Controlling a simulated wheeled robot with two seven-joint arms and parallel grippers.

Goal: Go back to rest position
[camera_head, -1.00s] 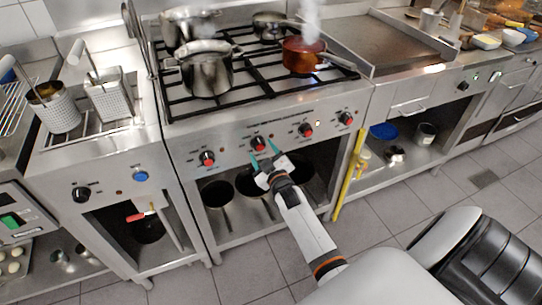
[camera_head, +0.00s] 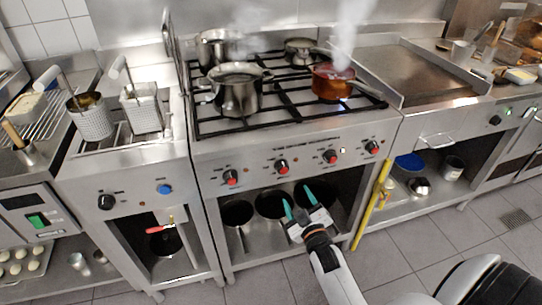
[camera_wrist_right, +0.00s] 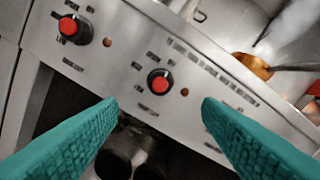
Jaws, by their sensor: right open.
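My right gripper (camera_head: 298,208) is open and empty in front of the stove's open lower shelf, below the row of red knobs. Its two teal fingers stand apart and also show in the right wrist view (camera_wrist_right: 160,135), with nothing between them. The stove front panel (camera_head: 255,165) lies just beyond the fingertips; in the right wrist view a red knob (camera_wrist_right: 160,82) shows above the gap between them. I cannot tell from the pictures whether the fingers touch anything. My left gripper is not in view.
Steel pots (camera_head: 238,92) and a steaming copper-red pan (camera_head: 332,82) stand on the stove. Dark pots (camera_head: 272,204) sit on the shelf below. A yellow bar (camera_head: 371,203) stands upright right of the stove. The fryer baskets (camera_head: 142,112) are at left. The tiled floor (camera_head: 420,250) in front is clear.

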